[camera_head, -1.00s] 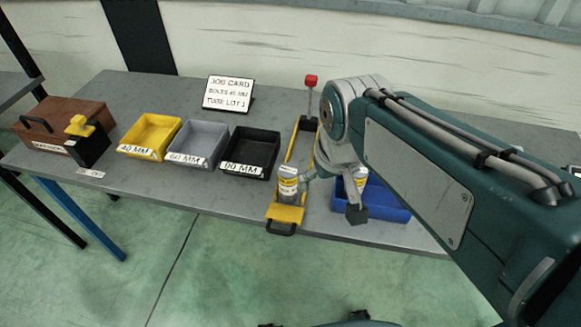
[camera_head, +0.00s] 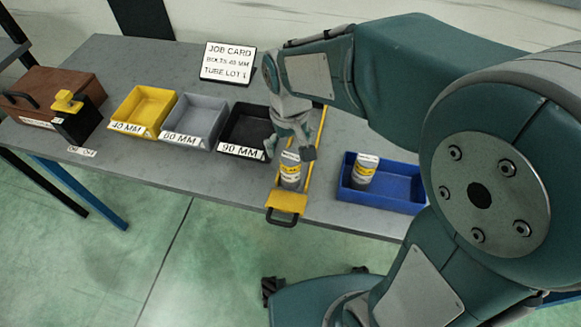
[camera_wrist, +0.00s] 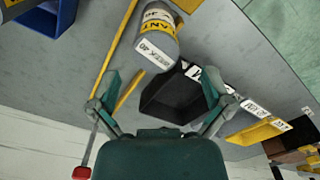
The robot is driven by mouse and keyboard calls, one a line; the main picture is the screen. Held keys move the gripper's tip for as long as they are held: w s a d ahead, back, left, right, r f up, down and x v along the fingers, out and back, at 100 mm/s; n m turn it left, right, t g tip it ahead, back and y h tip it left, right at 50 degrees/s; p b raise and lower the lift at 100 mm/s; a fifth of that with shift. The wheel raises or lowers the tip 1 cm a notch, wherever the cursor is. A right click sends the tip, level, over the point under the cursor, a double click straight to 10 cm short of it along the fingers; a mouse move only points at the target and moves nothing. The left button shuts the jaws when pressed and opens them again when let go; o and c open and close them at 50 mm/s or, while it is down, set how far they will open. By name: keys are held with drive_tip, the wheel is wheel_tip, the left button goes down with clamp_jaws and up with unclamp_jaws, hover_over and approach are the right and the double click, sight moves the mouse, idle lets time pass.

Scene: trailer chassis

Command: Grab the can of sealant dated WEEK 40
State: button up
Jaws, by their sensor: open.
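A grey can with a yellow and white label (camera_head: 290,172) stands on a yellow frame with a black handle (camera_head: 286,204) near the table's front edge. In the wrist view this can (camera_wrist: 158,30) shows a WEEK 40 label and part of a word ending in ANT. A second, similar can (camera_head: 364,170) stands in the blue bin (camera_head: 400,188); its date cannot be read. My gripper (camera_head: 289,150) is open just above and behind the first can. In the wrist view my two fingers (camera_wrist: 160,76) are spread with nothing between their tips, and the can lies beyond them.
Yellow (camera_head: 142,108), grey (camera_head: 194,120) and black (camera_head: 250,128) bins stand left of the frame. A job card (camera_head: 228,62) stands behind. A brown case (camera_head: 50,95) is at the far left. The table between the frame and blue bin is clear.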

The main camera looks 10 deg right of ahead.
sight(291, 156)
drive_tip(key=f, duration=0.5)
drive_tip(key=shift+w+d, duration=0.15)
drive_tip(key=shift+w, duration=0.05)
drive_tip(key=c, duration=1.3)
drive_tip(key=shift+r, duration=0.1)
